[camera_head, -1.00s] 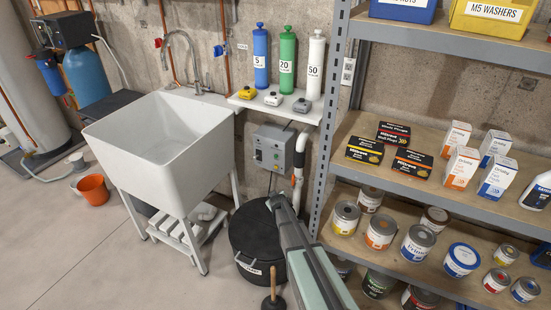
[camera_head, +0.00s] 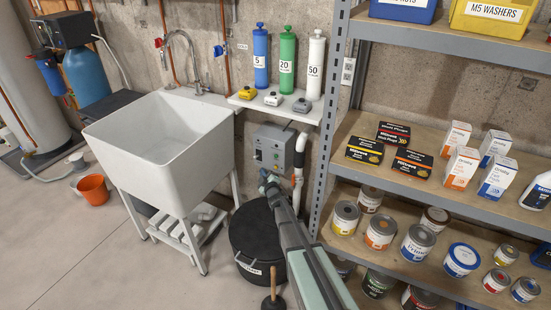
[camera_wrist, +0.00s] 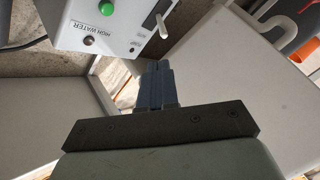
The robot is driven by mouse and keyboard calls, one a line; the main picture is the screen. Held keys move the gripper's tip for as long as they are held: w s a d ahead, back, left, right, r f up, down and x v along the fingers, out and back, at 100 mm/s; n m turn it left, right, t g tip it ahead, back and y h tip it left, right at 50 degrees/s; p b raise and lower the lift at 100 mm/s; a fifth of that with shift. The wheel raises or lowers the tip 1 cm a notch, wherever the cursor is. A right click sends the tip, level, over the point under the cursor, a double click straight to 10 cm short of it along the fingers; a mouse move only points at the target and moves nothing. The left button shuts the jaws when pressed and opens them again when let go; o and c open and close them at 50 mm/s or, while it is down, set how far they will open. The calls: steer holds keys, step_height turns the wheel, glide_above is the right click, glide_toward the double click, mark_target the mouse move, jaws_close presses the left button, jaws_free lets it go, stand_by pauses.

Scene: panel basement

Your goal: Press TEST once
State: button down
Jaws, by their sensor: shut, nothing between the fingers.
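A grey control box (camera_head: 272,148) hangs on the wall below the small white shelf in the head view. In the wrist view, its pale front panel (camera_wrist: 120,28) fills the upper left, with a green button (camera_wrist: 107,8), a dark red lamp (camera_wrist: 89,41) marked HIGH WATER and a toggle switch (camera_wrist: 162,27). No TEST label can be read. My gripper (camera_wrist: 157,66) is shut and empty, its fingertips just past the panel's edge in the wrist view. Any gap in depth is unclear. In the head view, my gripper (camera_head: 266,180) is below the box.
A black lidded basin (camera_head: 257,236) stands under my arm. A white sink (camera_head: 160,135) is to the left, a metal shelf post (camera_head: 331,130) to the right. A white pipe (camera_head: 299,165) runs beside the box. A plunger (camera_head: 273,285) stands in front.

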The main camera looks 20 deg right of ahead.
mark_target(276, 156)
steer(key=w+d, duration=0.6)
stand_by(0.7)
steer(key=shift+w+d, duration=0.2)
stand_by(1.9)
steer(key=shift+w+d, duration=0.2)
steer(key=shift+w+d+r, duration=0.1)
steer(key=shift+w+d, duration=0.45)
stand_by(0.9)
steer(key=shift+a, duration=0.25)
steer(key=shift+s+a, duration=0.6)
steer(key=shift+a, duration=0.15)
